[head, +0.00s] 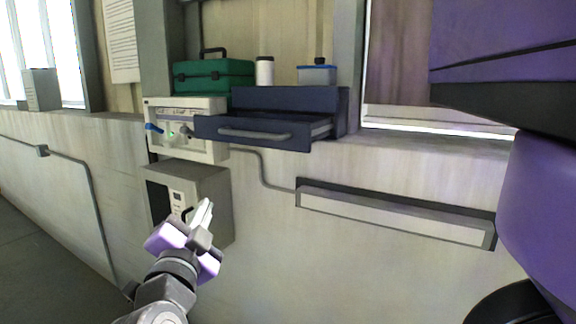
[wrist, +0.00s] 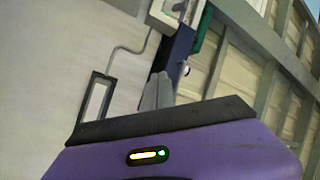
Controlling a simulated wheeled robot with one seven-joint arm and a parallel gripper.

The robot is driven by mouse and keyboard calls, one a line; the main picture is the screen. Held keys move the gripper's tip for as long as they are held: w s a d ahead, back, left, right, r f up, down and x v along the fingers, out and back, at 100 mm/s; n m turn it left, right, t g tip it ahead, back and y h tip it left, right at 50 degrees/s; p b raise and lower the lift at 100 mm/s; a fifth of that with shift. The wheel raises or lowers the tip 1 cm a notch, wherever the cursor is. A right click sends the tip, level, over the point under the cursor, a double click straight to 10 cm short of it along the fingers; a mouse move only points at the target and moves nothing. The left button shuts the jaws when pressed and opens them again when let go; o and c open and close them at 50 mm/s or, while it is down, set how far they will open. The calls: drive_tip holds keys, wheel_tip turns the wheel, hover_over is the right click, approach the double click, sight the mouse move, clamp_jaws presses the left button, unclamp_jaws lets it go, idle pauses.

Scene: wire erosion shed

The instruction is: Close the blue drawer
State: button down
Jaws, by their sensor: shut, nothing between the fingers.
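The blue drawer (head: 255,133) is pulled out of its dark blue cabinet (head: 335,104), with a grey bar handle on its front. The cabinet sits on the wall ledge. My gripper (head: 205,210) is shut and empty, below and left of the drawer, in front of a grey box on the wall. In the wrist view my gripper's fingers (wrist: 157,90) lie together, and the dark blue drawer unit (wrist: 177,50) shows beyond them, partly hidden. The fingers look apart from the drawer.
A white panel with a blue lever (head: 210,150) is just left of the drawer. A grey wall box (head: 215,185) is below it. A green toolbox (head: 212,76), white bottle (head: 264,71) and blue-lidded container (head: 317,75) stand behind. A long wall frame (head: 395,212) is lower right.

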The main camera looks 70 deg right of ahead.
drive_tip(key=s+d+r+m+g+y+b, duration=0.1)
drive_tip(key=s+d+r+m+g, duration=0.1)
drive_tip(key=s+r+m+g, duration=0.9)
drive_tip(key=m+t+p, duration=0.1)
drive_tip(key=m+p, duration=0.2)
drive_tip(key=p, duration=0.1)
approach(295, 149)
drive_tip(key=shift+y, duration=0.3)
drive_tip(key=x, duration=0.6)
drive_tip(key=shift+s+d+r, duration=0.1)
drive_tip(key=shift+d+r, duration=0.2)
drive_tip(key=shift+d, duration=0.1)
drive_tip(key=shift+d, duration=0.1)
drive_tip(key=b+x, duration=0.5)
drive_tip(key=x, duration=0.7)
drive_tip(key=shift+d+f, duration=0.2)
drive_tip(key=shift+d, duration=0.1)
drive_tip(key=shift+s+d+r, duration=0.1)
drive_tip(key=shift+d, duration=0.25)
drive_tip(key=shift+a, duration=0.15)
